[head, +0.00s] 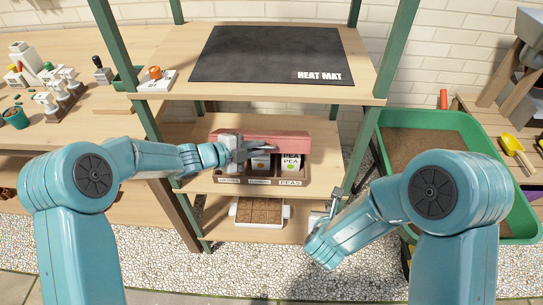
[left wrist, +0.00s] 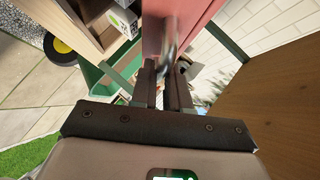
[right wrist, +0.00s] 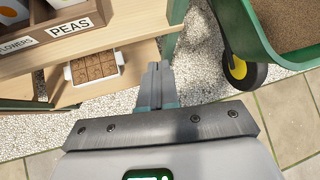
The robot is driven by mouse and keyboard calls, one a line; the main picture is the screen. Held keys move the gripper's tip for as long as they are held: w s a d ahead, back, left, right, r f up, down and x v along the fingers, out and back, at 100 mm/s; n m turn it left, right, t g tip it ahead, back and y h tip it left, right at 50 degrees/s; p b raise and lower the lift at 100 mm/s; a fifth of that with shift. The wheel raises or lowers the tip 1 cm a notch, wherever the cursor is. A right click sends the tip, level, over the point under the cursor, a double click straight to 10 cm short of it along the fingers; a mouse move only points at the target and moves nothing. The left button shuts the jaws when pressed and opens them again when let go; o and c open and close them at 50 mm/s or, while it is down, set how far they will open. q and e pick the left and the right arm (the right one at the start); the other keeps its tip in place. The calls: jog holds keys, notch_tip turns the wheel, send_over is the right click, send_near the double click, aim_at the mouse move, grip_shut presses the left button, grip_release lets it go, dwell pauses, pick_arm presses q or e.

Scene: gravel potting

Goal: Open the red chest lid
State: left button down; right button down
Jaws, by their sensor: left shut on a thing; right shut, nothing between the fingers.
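The red chest lid (head: 285,140) is raised at the back of a wooden seed chest on the middle shelf; its exact angle is hard to tell. The chest's front (head: 257,182) carries labels, one reading PEAS, and packets show inside, below the lid. My left gripper (head: 243,153) is at the lid's left half, shut on a thin metal part that looks like the lid's handle. In the left wrist view the red lid (left wrist: 190,22) lies just beyond the fingers (left wrist: 167,68). My right gripper (head: 337,193) is shut and empty, right of the chest near the shelf post.
A heat mat (head: 270,50) lies on the shelf above. A white tray with brown cells (head: 262,212) sits on the lower shelf. Green shelf posts (head: 365,150) flank the chest. A green wheelbarrow (head: 470,128) stands at right. A bench with bottles (head: 60,85) is at left.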

jog(key=s+a+r+n+t+y, duration=0.1)
jog(key=a+r+t+y, duration=0.25)
jog(key=a+r, duration=1.1)
jog(key=a+x, duration=0.1)
jog(key=x, duration=1.2)
jog(key=shift+w+a+r, duration=0.2)
jog(key=shift+w+r, duration=0.15)
jog(key=shift+h, duration=0.25)
